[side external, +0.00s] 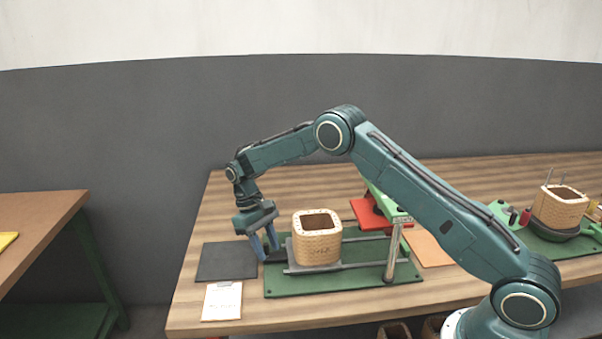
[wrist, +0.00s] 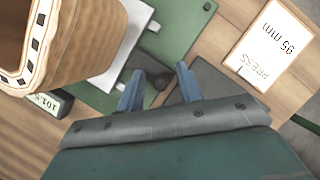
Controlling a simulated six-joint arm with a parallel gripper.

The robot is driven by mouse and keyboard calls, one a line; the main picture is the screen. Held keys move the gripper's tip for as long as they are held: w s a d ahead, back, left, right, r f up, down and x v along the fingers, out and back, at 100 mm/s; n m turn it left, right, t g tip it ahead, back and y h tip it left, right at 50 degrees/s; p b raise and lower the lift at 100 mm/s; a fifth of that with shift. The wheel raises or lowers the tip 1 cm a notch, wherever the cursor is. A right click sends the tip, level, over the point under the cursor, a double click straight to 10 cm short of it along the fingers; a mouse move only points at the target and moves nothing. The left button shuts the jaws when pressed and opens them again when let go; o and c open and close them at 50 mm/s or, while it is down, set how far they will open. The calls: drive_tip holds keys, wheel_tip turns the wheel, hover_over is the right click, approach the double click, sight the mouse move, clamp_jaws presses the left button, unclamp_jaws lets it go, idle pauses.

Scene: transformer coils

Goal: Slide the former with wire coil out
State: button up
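The former with wire coil (side external: 317,240), a tan square block with a dark opening in its top, stands upright on a grey sliding plate (side external: 300,268) over a green base (side external: 345,283). It also shows cut off at the upper left of the wrist view (wrist: 85,45). My gripper (side external: 266,256) points down just left of the former, at the plate's left end. In the wrist view its two blue fingers (wrist: 160,84) are apart, with a dark handle (wrist: 153,78) seen between and just beyond the tips. Contact with the handle cannot be told.
A press frame with a red plate (side external: 370,214) and a metal post (side external: 392,255) stands right of the former. A dark mat (side external: 226,262) and a card reading "PRESS 95 mm" (wrist: 270,45) lie to the left. A small display (wrist: 48,105) is near the former. Another coil (side external: 560,207) stands far right.

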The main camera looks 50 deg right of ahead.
drive_tip(key=v, duration=1.3)
drive_tip(key=shift+w+r, duration=0.15)
drive_tip(key=shift+r, duration=0.15)
idle(0.5)
drive_tip(key=shift+r, duration=0.1)
